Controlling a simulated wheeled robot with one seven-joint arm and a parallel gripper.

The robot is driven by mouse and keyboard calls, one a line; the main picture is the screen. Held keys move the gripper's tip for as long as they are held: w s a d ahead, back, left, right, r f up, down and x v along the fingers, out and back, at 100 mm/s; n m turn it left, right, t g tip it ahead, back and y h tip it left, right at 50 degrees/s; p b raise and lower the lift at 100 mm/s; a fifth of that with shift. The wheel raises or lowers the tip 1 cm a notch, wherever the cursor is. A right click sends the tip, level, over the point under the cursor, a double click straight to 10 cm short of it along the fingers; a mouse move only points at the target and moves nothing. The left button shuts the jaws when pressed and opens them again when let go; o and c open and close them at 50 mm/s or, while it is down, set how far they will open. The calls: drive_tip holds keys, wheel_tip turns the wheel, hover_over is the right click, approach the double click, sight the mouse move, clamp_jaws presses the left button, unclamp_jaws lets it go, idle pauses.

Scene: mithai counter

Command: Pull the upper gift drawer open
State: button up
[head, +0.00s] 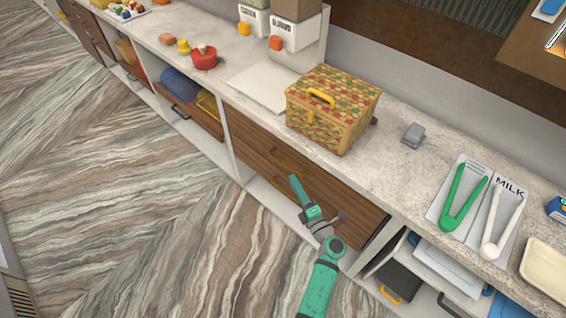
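The wooden drawer fronts (252,137) are set under the counter, below the patterned basket. The upper drawer looks shut. My green and grey arm reaches up from the bottom of the view. My gripper (294,179) is at its far end, in front of the drawers and close to the handles. Whether it touches either handle, and the state of its fingers, cannot be made out.
The patterned basket (330,112) stands on the counter (393,170) above the drawers. Green tongs (462,203) and white tongs (490,247) lie to the right. Open shelves flank the drawers, with a blue object (180,85) at left. The patterned floor (130,200) is clear.

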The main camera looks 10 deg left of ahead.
sight(283, 163)
drive_tip(key=x, duration=1)
drive_tip(key=shift+w+a, duration=0.15)
drive_tip(key=shift+w, duration=0.15)
drive_tip(key=shift+c, duration=0.7)
clamp_jaws()
